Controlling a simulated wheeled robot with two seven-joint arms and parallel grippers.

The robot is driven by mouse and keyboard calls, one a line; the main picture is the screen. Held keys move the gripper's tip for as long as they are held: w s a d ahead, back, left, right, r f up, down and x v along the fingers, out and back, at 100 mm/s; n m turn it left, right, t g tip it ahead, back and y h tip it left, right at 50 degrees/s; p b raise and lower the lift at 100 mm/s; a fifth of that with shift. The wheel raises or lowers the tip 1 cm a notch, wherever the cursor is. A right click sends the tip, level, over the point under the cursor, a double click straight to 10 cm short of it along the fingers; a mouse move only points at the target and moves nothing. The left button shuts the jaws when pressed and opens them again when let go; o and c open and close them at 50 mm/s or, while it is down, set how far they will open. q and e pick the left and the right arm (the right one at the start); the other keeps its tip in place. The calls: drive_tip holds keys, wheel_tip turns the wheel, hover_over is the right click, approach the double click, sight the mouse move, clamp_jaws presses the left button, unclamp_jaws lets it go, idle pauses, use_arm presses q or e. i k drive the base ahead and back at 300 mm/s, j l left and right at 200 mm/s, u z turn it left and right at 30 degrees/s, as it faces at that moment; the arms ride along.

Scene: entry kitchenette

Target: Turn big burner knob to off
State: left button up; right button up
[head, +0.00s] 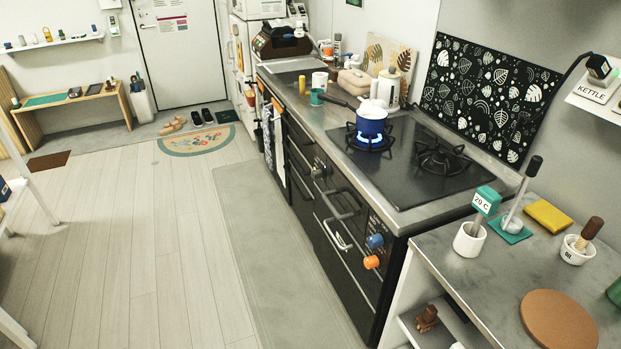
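The cooker front (345,235) carries a blue knob (375,241) and an orange knob (371,262) near its right end. No label is readable, so I cannot tell which is the big burner knob. A blue flame (370,140) burns on the left burner, under a blue pot (371,122) with a white lid and a dark handle. The right burner (440,158) shows no flame and is bare. Neither of my grippers is in view.
A grey mat (245,240) lies on the clear floor before the cooker. A side table (450,260) at the right holds a white pot, a yellow sponge and a round brown board. Bar handles (335,235) protrude from the cooker front.

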sight(317, 173)
drive_tip(key=z, duration=0.45)
drive_tip(key=i+j+z, duration=0.25)
drive_tip(key=z, duration=0.15)
drive_tip(key=i+j+z, duration=0.25)
drive_tip(key=j+z, duration=0.15)
drive_tip(key=i+j, duration=0.15)
drive_tip(key=j, duration=0.2)
drive_tip(key=i+j+z, duration=0.1)
drive_tip(key=i+j, duration=0.25)
drive_tip(key=j, duration=0.3)
drive_tip(key=i+j+z, duration=0.1)
drive_tip(key=j, duration=0.25)
drive_tip(key=i+j, duration=0.2)
drive_tip(key=j, duration=0.15)
